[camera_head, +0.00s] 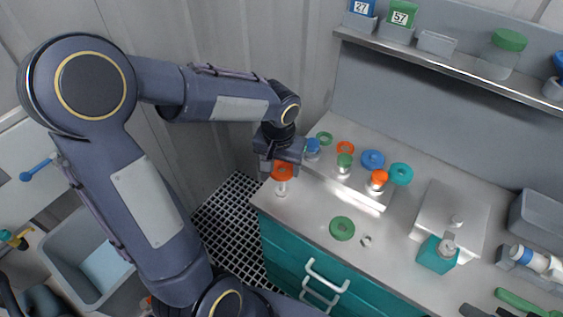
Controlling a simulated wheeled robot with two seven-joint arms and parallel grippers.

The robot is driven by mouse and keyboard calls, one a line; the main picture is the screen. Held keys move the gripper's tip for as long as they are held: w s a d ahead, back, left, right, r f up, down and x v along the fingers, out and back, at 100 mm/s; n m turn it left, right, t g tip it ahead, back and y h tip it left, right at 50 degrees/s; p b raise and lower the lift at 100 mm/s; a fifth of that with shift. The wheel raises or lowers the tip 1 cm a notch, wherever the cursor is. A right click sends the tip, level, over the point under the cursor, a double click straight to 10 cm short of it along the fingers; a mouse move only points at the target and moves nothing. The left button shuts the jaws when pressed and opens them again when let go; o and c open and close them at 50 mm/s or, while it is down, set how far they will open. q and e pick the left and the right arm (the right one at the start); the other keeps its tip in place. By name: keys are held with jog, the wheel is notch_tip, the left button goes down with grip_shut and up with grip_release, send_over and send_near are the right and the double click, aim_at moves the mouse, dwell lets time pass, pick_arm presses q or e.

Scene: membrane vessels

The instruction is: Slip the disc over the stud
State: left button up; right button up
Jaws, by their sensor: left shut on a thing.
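My left gripper (279,165) points down at the left end of the counter and is shut on an orange disc (284,174). A pale upright stud (281,190) stands right below the disc on the counter's left front corner. The disc hides the stud's top, so I cannot tell whether it is around the stud or just above it. A green disc (342,228) lies flat on the counter, with a small metal ring (366,241) beside it. My right gripper is not in view.
A low rack (345,185) with blue, green and orange caps and rings stands close right of the gripper. A shelf (450,75) runs above. The counter's front middle is mostly clear.

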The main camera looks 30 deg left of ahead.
aim_at(282, 190)
pick_arm(q)
jog(key=shift+f+b, duration=2)
jog(key=shift+f, duration=0.9)
jog(key=shift+f+b, duration=0.8)
jog(key=shift+f, duration=0.05)
jog(key=shift+f+b, duration=0.2)
jog(key=shift+b, duration=0.1)
jog(key=o, duration=1.1)
jog(key=r, duration=0.5)
jog(key=s+r, duration=0.1)
jog(key=r, duration=0.1)
jog(key=shift+d+r, duration=0.1)
jog(key=shift+r, duration=0.3)
